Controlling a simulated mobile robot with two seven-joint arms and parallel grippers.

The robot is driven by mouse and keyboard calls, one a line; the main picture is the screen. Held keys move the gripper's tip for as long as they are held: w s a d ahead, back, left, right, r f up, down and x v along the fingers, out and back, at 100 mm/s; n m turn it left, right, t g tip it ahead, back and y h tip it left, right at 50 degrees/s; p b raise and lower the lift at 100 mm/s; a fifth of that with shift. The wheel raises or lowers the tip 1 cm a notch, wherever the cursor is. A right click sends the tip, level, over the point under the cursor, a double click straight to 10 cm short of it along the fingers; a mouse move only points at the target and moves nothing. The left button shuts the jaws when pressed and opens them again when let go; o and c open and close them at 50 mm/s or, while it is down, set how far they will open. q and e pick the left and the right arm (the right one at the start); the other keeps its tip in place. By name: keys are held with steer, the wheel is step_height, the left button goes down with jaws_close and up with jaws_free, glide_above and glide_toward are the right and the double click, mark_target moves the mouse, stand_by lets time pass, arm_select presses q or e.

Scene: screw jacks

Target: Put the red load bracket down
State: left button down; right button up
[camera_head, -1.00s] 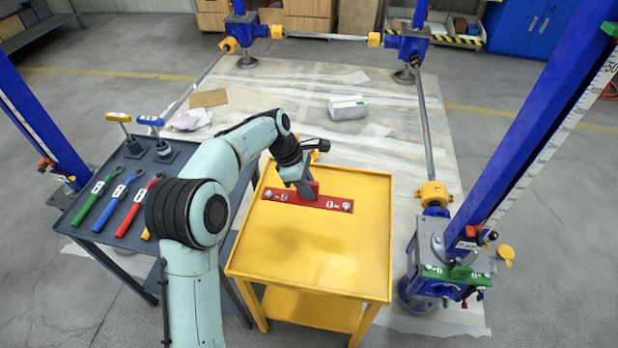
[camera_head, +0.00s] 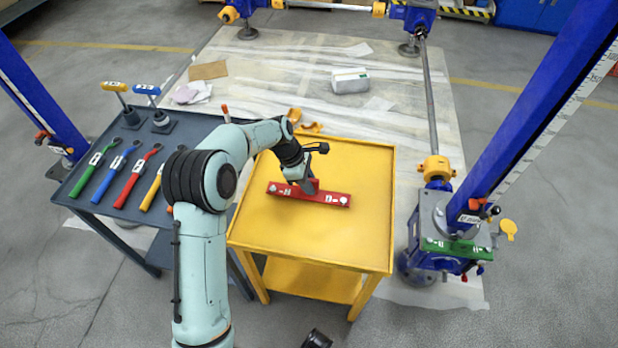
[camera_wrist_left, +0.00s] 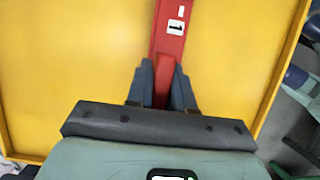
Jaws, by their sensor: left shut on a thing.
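The red load bracket (camera_head: 312,194) is a long flat bar with white labels and a bolt at each end. It is over the back half of the yellow cart's top (camera_head: 300,233). My left gripper (camera_head: 304,184) is shut on its upright red part from above. In the left wrist view the two grey fingers (camera_wrist_left: 163,88) pinch that red part, and the bar (camera_wrist_left: 170,35) runs away beyond it over the yellow top. The bar looks level and at or close to the surface; I cannot tell whether it touches. My right gripper is not seen.
A dark tool cart (camera_head: 118,207) with coloured-handled tools stands at left. A blue screw jack (camera_head: 466,215) with a green bracket (camera_head: 455,247) stands right of the yellow cart. Orange-yellow parts (camera_head: 303,121) show at the yellow cart's back edge. The cart's front top is clear.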

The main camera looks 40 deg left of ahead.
arm_select(q)
steer(key=shift+r, duration=0.1)
steer(key=c, duration=1)
jaws_free()
steer(key=p+v, duration=0.2)
steer(key=v, duration=1)
